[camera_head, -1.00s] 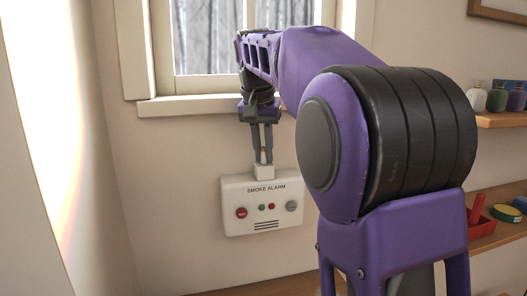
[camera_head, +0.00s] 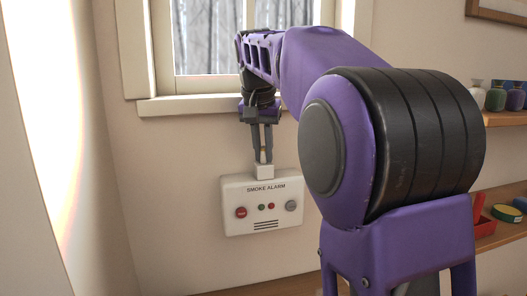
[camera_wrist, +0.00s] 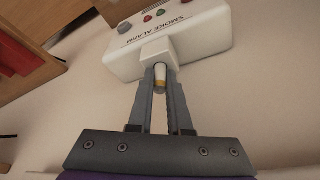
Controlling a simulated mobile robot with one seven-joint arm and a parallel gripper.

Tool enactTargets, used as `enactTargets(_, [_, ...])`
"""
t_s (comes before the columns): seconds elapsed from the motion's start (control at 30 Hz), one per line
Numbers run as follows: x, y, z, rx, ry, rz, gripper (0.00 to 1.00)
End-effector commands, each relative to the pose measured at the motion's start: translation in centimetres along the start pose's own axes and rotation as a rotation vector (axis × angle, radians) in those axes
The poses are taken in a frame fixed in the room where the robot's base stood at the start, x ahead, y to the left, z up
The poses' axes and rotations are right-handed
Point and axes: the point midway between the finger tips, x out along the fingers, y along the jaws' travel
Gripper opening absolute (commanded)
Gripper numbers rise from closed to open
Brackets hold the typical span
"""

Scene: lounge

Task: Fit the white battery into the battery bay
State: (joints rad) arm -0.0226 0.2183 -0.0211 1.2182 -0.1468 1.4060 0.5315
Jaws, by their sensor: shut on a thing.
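The white smoke alarm (camera_head: 235,197) is on the wall below the window, with a small white block, the battery bay (camera_head: 264,171), on its top edge. The bay also shows in the wrist view (camera_wrist: 156,49). My gripper (camera_head: 262,158) points down at the bay from above. In the wrist view, my gripper (camera_wrist: 160,78) is shut on the white battery (camera_wrist: 160,72), which has a gold band and a grey end. The battery's far end is at the bay's mouth; how deep it sits is hidden.
The window sill (camera_head: 190,104) juts out just above and behind my gripper. Shelves with small bottles (camera_head: 496,98) and a red holder (camera_head: 478,216) stand at the right. The wall left of the alarm is bare.

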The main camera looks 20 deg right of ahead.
Motion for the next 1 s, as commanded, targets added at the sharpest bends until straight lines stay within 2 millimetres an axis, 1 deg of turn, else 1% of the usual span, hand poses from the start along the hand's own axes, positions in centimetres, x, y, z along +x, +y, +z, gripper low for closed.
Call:
enactTargets(0.03, [2.44, 0.23, 1.26, -0.004, -0.059, 0.028, 0.0])
enactTargets(0.63, [2.92, 0.2, 1.47, -0.004, -0.06, 0.026, 0.0])
enactTargets(0.67, [2.92, 0.2, 1.48, -0.004, -0.061, 0.026, 0.22])
enactTargets(0.8, [2.93, 0.2, 1.48, -0.004, -0.061, 0.026, 0.47])
enactTargets(0.83, [2.93, 0.2, 1.48, -0.004, -0.061, 0.026, 0.52])
enactTargets(1.0, [2.95, 0.25, 1.46, -0.004, -0.06, 0.027, 0.52])
